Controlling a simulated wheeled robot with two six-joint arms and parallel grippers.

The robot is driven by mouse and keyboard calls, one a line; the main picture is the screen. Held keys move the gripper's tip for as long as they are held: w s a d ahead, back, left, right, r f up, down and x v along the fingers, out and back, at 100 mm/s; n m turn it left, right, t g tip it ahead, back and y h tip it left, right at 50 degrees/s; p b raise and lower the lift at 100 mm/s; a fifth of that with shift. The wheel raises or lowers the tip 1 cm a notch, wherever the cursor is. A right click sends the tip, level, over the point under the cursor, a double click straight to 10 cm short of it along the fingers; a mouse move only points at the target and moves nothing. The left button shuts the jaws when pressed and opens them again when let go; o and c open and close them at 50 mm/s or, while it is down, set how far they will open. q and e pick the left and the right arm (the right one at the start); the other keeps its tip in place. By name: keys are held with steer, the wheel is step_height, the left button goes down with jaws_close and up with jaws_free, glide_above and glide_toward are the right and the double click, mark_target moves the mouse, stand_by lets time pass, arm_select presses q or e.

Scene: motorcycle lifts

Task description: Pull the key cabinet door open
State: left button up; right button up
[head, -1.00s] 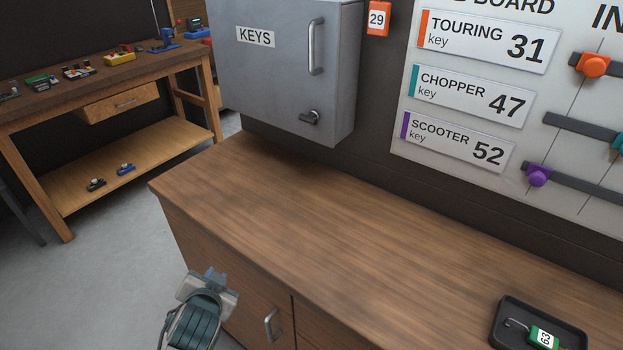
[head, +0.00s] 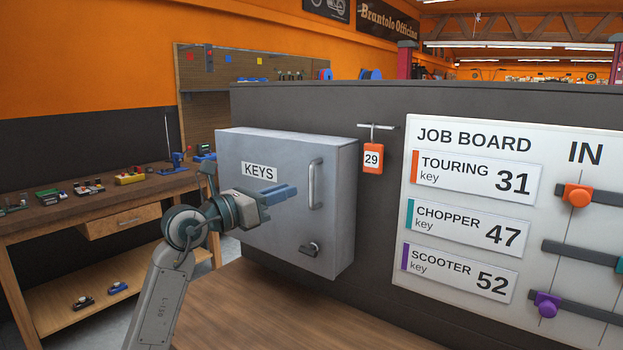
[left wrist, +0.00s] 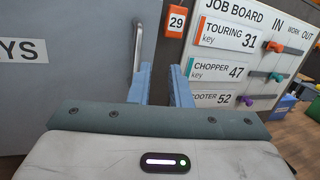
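The grey key cabinet (head: 270,222), labelled KEYS, hangs on the dark wall with its door closed. A vertical bar handle (head: 315,184) is on the right side of the door, and a small latch (head: 310,249) sits below it. My left gripper (head: 291,190) is in front of the door, its fingers pointing right towards the bar handle, seemingly a little short of it. In the left wrist view the two blue fingers (left wrist: 162,82) are apart with nothing between them. The handle (left wrist: 138,46) shows there just beyond the left finger. My right gripper is not in view.
An orange tag marked 29 (head: 373,158) hangs on a hook right of the cabinet. The job board (head: 470,143) with coloured sliders is further right. A wooden counter (head: 270,310) lies below. A workbench (head: 60,215) with small items stands at left.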

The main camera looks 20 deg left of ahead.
arm_select(q)
steer(key=w+a+y, duration=0.1)
steer(key=a+y, duration=0.1)
steer(key=p, duration=0.5)
glide_above(311, 207)
steer(key=shift+w+a+r, duration=0.15)
steer(key=shift+w+r, duration=0.05)
steer(key=shift+r, duration=0.25)
steer(key=shift+w+f, duration=0.1)
steer(key=shift+w, duration=0.1)
jaws_close()
